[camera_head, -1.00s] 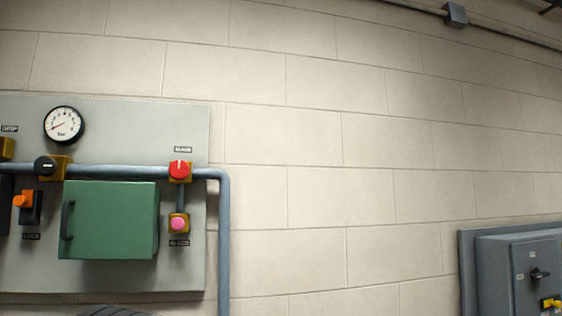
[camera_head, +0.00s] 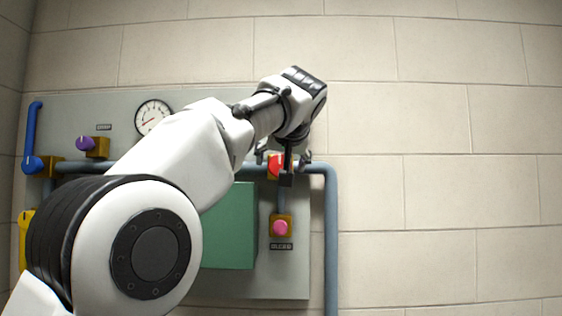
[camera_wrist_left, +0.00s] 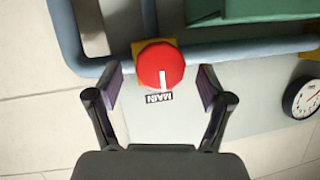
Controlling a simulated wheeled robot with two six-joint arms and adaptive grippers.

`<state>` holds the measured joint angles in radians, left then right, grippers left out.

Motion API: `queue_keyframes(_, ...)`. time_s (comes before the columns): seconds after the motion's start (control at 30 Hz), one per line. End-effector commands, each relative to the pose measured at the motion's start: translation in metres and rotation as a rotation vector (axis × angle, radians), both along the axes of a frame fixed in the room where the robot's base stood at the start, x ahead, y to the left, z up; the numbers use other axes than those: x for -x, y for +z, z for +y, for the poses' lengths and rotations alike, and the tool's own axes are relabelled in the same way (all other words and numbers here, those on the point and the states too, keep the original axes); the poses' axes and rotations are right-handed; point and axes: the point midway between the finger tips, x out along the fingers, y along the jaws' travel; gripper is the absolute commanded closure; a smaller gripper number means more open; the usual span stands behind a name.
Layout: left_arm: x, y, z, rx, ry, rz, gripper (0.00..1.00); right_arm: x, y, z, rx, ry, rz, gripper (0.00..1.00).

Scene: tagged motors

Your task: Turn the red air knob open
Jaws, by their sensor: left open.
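The red knob (camera_head: 274,166) sits on a yellow block on the blue-grey pipe, partly hidden behind my left gripper in the head view. In the left wrist view the round red knob (camera_wrist_left: 160,67) shows whole, with a white line on its face and a label reading MAIN beside it. My left gripper (camera_head: 285,172) is in front of the knob. In the left wrist view its fingers (camera_wrist_left: 160,82) are open, one on either side of the knob, with gaps between. My right gripper is not in view.
A pink knob (camera_head: 280,227) is below the red one. A green box (camera_head: 232,225) is left of it, partly behind my arm. A pressure gauge (camera_head: 153,116), a purple knob (camera_head: 86,143) and a blue lever (camera_head: 33,140) are further left. The wall at right is bare.

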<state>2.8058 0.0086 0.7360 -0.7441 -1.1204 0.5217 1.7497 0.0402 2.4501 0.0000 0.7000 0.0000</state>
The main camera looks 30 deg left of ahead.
Motion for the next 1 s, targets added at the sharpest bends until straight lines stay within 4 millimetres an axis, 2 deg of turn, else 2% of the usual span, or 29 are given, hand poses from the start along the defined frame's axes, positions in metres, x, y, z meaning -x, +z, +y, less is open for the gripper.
queue_keyframes(0.13,-0.0134,-0.0062,0.0109,0.000,0.000,0.001,0.20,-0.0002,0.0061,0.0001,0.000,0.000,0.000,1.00)
queue_keyframes(0.37,-0.0155,-0.0084,0.0126,-0.001,-0.001,0.000,0.20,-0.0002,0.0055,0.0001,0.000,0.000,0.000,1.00)
queue_keyframes(0.4,-0.0156,-0.0084,0.0126,-0.001,-0.001,0.000,0.24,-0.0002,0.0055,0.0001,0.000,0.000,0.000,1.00)
queue_keyframes(0.57,-0.0156,-0.0084,0.0124,-0.001,-0.001,0.000,0.80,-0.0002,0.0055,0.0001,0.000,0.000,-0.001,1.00)
queue_keyframes(1.0,-0.0159,-0.0085,0.0122,-0.041,-0.001,0.025,0.80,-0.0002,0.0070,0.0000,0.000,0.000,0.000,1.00)
